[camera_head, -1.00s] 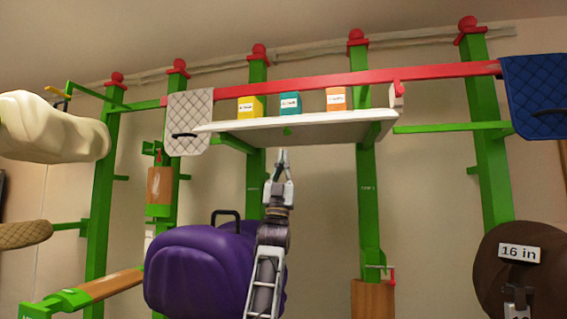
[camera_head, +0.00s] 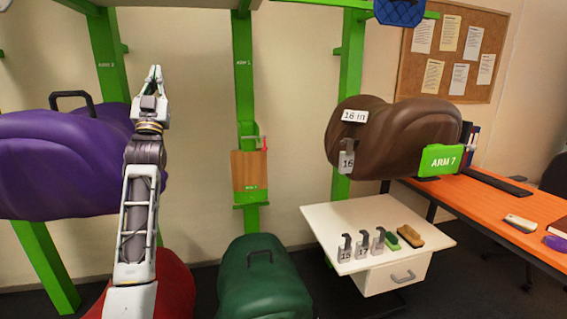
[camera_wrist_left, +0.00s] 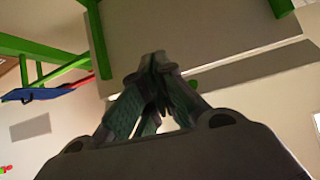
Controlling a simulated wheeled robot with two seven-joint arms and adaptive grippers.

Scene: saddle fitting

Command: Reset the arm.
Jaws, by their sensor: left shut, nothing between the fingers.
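My left gripper (camera_head: 153,80) points up at the left of the head view, its fingers shut and empty, apart from the saddles. Its closed fingers (camera_wrist_left: 157,85) also show in the left wrist view. A wood-faced arm (camera_head: 250,172) is folded flat against a green post (camera_head: 243,90) in the middle, with a red handle (camera_head: 265,144) at its top. To the right, the arm labelled ARM 7 (camera_head: 440,160) stands out and carries a brown saddle (camera_head: 395,130) with 16 tags. My right gripper is out of view.
A purple saddle (camera_head: 60,165) is behind my left arm. A red saddle (camera_head: 175,285) and a green saddle (camera_head: 262,280) are low down. A white cabinet (camera_head: 330,210) holds tagged hooks and brushes. An orange desk (camera_head: 500,205) stands right. A shelf underside (camera_wrist_left: 210,35) shows in the wrist view.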

